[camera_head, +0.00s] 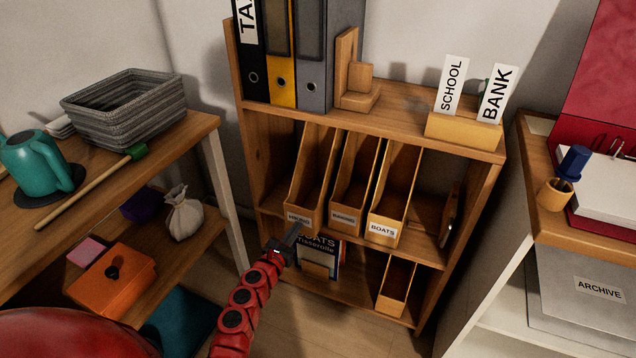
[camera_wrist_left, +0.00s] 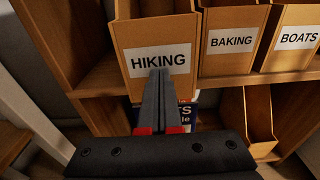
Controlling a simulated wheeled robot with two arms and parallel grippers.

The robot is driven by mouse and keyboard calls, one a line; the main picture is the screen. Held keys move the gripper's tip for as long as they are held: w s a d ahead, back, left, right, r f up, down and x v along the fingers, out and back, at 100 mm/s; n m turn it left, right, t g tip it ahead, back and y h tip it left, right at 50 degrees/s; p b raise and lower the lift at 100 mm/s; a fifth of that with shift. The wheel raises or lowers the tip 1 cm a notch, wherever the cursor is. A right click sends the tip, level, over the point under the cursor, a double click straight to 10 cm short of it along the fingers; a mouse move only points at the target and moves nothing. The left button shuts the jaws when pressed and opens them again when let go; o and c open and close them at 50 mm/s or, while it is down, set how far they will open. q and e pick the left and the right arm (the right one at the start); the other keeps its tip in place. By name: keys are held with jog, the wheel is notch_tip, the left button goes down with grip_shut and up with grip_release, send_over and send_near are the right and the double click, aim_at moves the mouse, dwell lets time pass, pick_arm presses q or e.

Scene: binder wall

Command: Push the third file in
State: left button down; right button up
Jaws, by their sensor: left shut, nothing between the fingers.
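Three wooden magazine files stand side by side on the middle shelf. From the left they are labelled HIKING (camera_head: 312,178), BAKING (camera_head: 350,180) and BOATS (camera_head: 396,190). The BOATS file (camera_wrist_left: 295,42) also shows at the right edge of the left wrist view, beside the BAKING file (camera_wrist_left: 232,42). My left gripper (camera_head: 291,232) is shut and empty. In the left wrist view its fingertips (camera_wrist_left: 158,75) overlap the lower part of the HIKING label (camera_wrist_left: 158,58); I cannot tell whether they touch it. My right gripper is not in view.
Binders (camera_head: 312,60) and a label box (camera_head: 462,130) stand on the shelf top. Another wooden file (camera_head: 397,285) and a dark book (camera_head: 318,262) are on the lower shelf. A side table (camera_head: 170,140) is at left, a white cabinet (camera_head: 500,290) at right.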

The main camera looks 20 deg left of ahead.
pick_arm(q)
jog(key=shift+w+d+f+b, duration=0.1)
jog(key=shift+w+b, duration=1.3)
jog(key=shift+w, duration=1.45)
jog(key=shift+s+p, duration=0.5)
jog(key=shift+s, duration=2)
notch_tip(320, 180, up, 10)
jog(key=p, duration=0.8)
send_over(303, 217)
jog(key=s+a, duration=0.1)
jog(key=s, duration=0.1)
jog(key=shift+s+a, duration=0.2)
